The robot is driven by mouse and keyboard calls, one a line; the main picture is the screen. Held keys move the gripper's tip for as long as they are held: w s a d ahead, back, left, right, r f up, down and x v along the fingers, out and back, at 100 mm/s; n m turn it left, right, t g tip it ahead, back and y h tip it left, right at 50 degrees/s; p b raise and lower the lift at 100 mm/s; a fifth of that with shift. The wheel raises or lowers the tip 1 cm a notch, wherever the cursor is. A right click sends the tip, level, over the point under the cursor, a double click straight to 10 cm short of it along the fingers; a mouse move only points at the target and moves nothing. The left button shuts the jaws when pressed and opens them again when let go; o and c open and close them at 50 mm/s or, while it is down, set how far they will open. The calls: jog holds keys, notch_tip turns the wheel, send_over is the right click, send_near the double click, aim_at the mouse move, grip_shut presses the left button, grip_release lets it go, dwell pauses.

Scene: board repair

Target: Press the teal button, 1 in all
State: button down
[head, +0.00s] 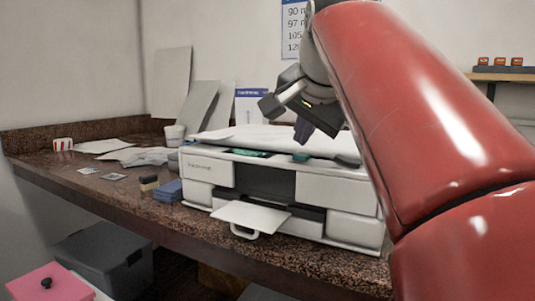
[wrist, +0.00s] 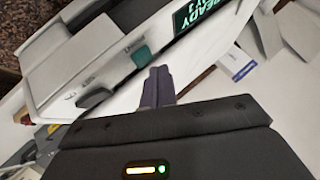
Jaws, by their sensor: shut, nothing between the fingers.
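The teal button (wrist: 142,54) is a small block on the sloping control panel of a white printer (wrist: 88,65), beside a dark display (wrist: 198,16) with green READY text. In the head view the teal button (head: 301,157) shows on the printer's (head: 208,169) top front edge, right of the green display (head: 249,152). My gripper (head: 301,142) is shut and empty, pointing down just above the button in the head view. In the wrist view my fingertips (wrist: 159,70) are close beside the button. A small gap seems to separate them; contact cannot be confirmed.
A white sheet (head: 250,216) sticks out of the printer's front. Blue blocks (head: 168,190), papers (head: 100,146) and a white cup (head: 175,135) lie left on the speckled counter (head: 60,172). A wall shelf (head: 500,77) is at right. Space above the printer's left top is clear.

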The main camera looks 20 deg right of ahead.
jog(key=shift+f, duration=0.1)
jog(key=shift+f, duration=0.35)
